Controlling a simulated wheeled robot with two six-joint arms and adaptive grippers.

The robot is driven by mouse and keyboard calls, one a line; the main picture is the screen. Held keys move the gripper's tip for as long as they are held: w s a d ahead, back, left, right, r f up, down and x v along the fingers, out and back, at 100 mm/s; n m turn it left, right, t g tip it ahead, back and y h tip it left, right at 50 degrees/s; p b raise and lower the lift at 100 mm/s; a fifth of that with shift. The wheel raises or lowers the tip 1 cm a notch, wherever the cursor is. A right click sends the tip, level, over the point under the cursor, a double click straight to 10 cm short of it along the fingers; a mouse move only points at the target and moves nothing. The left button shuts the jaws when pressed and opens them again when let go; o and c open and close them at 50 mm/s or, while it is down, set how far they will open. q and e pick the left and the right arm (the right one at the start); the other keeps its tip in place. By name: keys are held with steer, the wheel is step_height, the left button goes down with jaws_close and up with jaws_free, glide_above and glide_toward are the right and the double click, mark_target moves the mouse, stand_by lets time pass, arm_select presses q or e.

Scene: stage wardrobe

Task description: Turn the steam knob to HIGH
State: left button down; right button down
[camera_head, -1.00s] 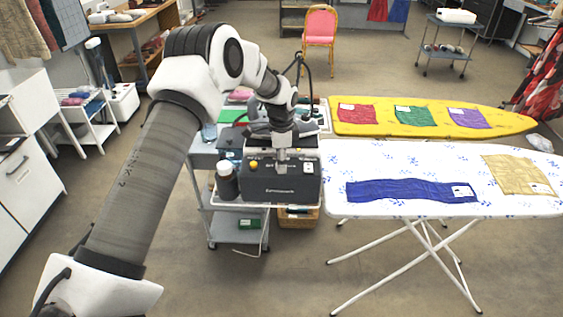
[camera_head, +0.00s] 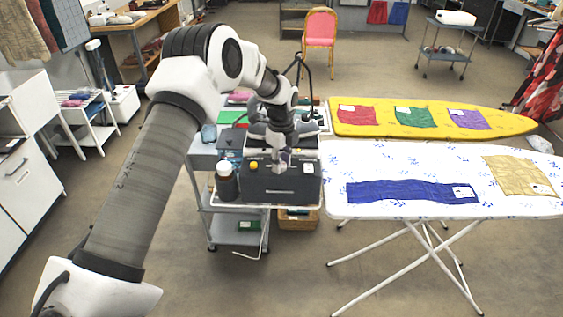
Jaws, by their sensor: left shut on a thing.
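The steam station is a dark grey box (camera_head: 282,188) on a grey trolley. Its front face has a yellow button (camera_head: 253,167) at the left and a white switch (camera_head: 308,169) at the right. My left gripper (camera_head: 281,164) points down at the upper middle of the front face, between these two. It is shut on the steam knob, which is mostly hidden by the fingers. The knob's pointer and the HIGH mark cannot be made out. My right gripper is not in view.
A dark bottle (camera_head: 227,182) stands just left of the box on the trolley (camera_head: 236,208). A white ironing board (camera_head: 400,165) with blue and tan cloths is close on the right. A yellow board (camera_head: 500,124) lies behind it.

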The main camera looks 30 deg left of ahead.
arm_select(q)
steer(key=shift+w+a+r, duration=0.1)
steer(key=shift+w+r, duration=0.1)
steer(key=shift+r, duration=0.05)
steer(key=c, duration=0.8)
jaws_free()
steer(key=shift+o, duration=0.2)
steer(key=shift+s+f, duration=0.1)
steer(key=shift+s, duration=0.05)
step_height(320, 180, up, 12)
